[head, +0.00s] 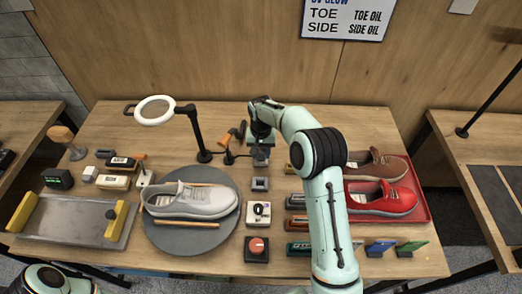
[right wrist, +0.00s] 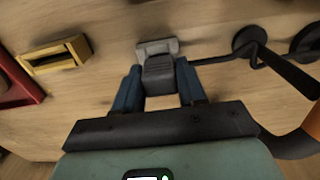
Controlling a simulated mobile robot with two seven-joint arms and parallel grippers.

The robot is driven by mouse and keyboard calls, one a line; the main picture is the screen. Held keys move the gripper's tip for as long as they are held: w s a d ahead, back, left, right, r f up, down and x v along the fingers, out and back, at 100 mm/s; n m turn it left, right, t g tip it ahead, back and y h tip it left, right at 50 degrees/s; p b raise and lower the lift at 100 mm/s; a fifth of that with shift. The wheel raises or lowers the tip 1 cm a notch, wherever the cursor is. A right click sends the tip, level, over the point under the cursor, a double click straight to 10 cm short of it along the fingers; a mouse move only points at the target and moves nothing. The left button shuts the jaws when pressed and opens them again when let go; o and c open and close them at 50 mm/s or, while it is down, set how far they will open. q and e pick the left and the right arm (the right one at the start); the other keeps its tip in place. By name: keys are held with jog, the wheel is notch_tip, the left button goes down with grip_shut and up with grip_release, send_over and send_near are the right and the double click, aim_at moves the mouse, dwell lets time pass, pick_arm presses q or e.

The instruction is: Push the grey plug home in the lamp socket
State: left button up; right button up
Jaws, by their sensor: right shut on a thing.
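My right gripper (head: 260,153) reaches down to the table near its back middle in the head view. In the right wrist view its two blue fingers (right wrist: 159,92) are shut on the grey plug (right wrist: 158,73), one on each side. The plug's far end meets the light grey socket block (right wrist: 157,46). I cannot tell how deep it sits. In the head view my own gripper mostly hides plug and socket. The lamp (head: 156,110) has a white ring head on a black stand, left of my right gripper. My left gripper is not in view.
A black stand base (right wrist: 249,41) with a thin arm lies close beside the plug, and a yellow block (right wrist: 55,54) is on the other side. A grey shoe (head: 195,199) rests on a round mat. Red shoes' tray (head: 426,207) is right of my arm.

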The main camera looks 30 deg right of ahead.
aim_at(261, 150)
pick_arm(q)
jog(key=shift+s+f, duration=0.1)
pick_arm(e)
jog(key=shift+f, duration=0.35)
jog(key=o, duration=1.1)
jog(key=shift+r, duration=0.1)
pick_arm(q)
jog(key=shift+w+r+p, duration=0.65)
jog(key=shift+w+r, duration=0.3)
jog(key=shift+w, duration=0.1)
pick_arm(e)
notch_tip(261, 150, up, 13)
jog(key=shift+r, duration=0.15)
